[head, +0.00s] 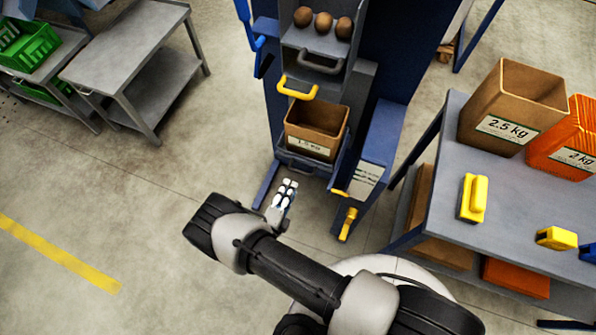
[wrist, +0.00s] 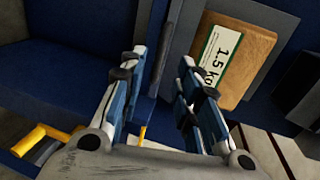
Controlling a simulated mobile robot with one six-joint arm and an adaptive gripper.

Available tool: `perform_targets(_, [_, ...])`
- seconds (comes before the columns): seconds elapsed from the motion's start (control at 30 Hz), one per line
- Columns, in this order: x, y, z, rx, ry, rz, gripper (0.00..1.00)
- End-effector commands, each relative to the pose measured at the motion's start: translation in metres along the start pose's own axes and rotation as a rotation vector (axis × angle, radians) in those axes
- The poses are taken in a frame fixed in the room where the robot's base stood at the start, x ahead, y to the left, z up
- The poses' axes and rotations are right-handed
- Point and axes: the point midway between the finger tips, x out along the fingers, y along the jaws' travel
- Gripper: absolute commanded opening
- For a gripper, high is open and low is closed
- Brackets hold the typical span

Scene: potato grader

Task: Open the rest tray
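The blue grader (head: 385,50) stands at the top centre of the head view. Its upper tray (head: 300,38) holds three potatoes and has a grey handle (head: 320,63). A yellow handle (head: 297,89) sits just below it at the left. No readable label shows which part is the rest tray. My gripper (head: 284,190) is in front of the grader's base, below the box in the picture and apart from both handles. In the wrist view my gripper (wrist: 162,70) has its fingers spread with nothing between them.
A cardboard 1.5 kg box (head: 318,122) sits in the grader; it also shows in the wrist view (wrist: 250,60). A yellow lever (head: 348,224) stands low at the right. A grey table (head: 440,235) with boxes blocks the right side.

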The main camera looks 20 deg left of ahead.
Motion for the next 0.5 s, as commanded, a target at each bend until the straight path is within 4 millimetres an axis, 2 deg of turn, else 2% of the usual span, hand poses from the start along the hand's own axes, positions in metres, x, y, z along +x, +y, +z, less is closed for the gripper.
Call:
perform_targets(0.03, [0.013, 0.002, -0.002, 0.003, 0.007, 0.000, 0.30])
perform_targets(0.2, [0.050, 0.002, -0.001, 0.004, 0.006, 0.000, 0.30])
perform_targets(0.4, [0.081, 0.001, 0.000, 0.003, 0.003, 0.000, 0.30])
perform_targets(0.5, [0.089, 0.001, 0.000, 0.001, 0.001, 0.001, 0.30])
